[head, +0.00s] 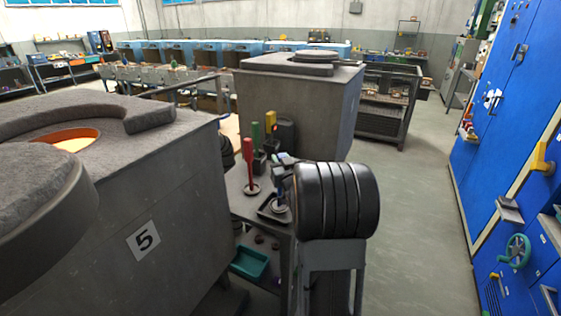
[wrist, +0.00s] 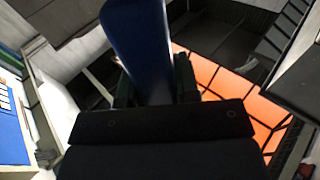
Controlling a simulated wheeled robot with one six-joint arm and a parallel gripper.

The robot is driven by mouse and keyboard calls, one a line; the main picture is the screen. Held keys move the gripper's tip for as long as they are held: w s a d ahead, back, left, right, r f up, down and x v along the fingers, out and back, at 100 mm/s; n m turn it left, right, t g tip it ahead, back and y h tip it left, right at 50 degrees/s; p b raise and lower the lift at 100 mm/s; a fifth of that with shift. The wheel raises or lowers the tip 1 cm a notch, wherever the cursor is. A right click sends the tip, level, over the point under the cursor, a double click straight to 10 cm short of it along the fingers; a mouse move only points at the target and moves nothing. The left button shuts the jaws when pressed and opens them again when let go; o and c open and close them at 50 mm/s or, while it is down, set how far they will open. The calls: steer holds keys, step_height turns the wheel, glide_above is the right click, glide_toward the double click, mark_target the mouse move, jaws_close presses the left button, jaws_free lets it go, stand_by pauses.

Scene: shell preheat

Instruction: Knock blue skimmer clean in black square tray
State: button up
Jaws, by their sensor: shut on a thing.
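My gripper (wrist: 155,88) is shut on the blue skimmer (wrist: 138,40), whose broad blue handle stands between the dark fingers in the wrist view. In the head view my gripper (head: 284,163) is small and partly hidden by my black ridged arm. Below it, a bit of the blue skimmer (head: 279,199) shows, with its round lower end down at the black square tray (head: 267,212). I cannot tell whether the skimmer touches the tray or how clean it is.
A red-handled skimmer (head: 249,160) stands left of the tray, with green (head: 256,135) and yellow (head: 270,122) handles behind it. Furnace 5 (head: 150,215) stands close on the left; another furnace (head: 295,105) stands behind. A teal bin (head: 250,262) lies below. Floor (head: 420,210) is clear on the right.

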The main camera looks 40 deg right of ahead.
steer(key=shift+f+b, duration=0.6)
steer(key=shift+b, duration=0.25)
stand_by(0.3)
steer(key=shift+r, duration=0.1)
steer(key=shift+r+p, duration=2.1)
steer(key=shift+r, duration=2.4)
